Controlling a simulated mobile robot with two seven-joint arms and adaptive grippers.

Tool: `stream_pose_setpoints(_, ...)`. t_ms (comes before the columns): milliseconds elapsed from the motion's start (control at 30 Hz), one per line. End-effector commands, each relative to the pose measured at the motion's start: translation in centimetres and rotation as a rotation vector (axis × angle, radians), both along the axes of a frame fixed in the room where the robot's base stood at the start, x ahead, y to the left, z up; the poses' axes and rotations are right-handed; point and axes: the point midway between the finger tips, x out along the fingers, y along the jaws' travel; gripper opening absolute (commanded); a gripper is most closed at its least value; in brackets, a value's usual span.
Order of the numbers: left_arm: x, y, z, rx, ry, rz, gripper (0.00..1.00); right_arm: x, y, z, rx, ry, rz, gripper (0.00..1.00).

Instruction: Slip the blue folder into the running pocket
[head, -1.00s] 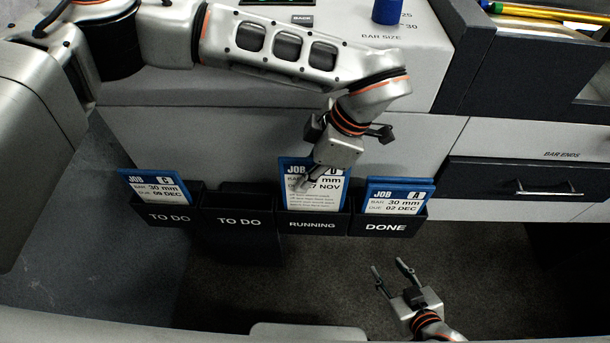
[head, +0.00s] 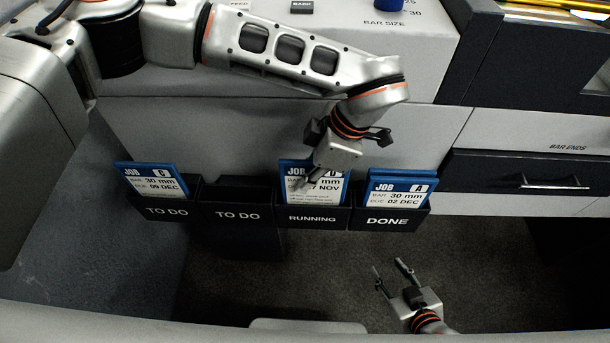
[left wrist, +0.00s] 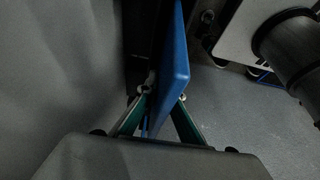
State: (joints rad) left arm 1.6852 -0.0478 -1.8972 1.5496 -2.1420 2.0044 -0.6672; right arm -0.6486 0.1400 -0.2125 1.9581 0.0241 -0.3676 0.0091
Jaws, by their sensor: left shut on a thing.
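The blue folder (head: 330,193) with a white job sheet stands upright in the running pocket (head: 313,217), its lower part hidden behind the pocket front. In the left wrist view the folder (left wrist: 175,75) shows edge-on between the two fingers (left wrist: 156,112). My right gripper (head: 390,272) is open and empty, low in front of the pockets and apart from them.
Two to-do pockets (head: 237,215) hang to the left; the far left one holds a blue folder (head: 152,181), the other looks empty. The done pocket (head: 387,221) at right holds blue folders (head: 400,187). A dark drawer (head: 530,182) with a handle is further right.

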Motion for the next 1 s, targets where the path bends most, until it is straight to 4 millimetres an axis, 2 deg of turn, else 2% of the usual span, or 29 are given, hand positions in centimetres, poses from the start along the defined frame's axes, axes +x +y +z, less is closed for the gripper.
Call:
stream_pose_setpoints(167,0.02,-0.02,0.05,0.000,-0.001,0.001,0.00,0.04,0.03,0.11,0.001,-0.002,0.000,0.40)
stream_pose_setpoints(267,0.02,-0.01,0.05,0.000,-0.001,0.001,0.25,0.11,0.04,0.25,0.002,-0.005,0.001,0.40)
stream_pose_setpoints(533,0.01,-0.02,0.04,0.000,-0.001,0.001,0.26,0.18,0.06,0.39,0.002,-0.007,0.000,0.40)
stream_pose_setpoints(600,0.01,-0.01,0.03,0.000,0.000,0.001,0.43,0.18,0.06,0.38,0.002,-0.007,0.000,0.40)
stream_pose_setpoints(1000,0.01,-0.01,0.03,0.000,0.000,0.001,0.43,0.06,0.04,0.15,0.002,-0.003,0.000,0.40)
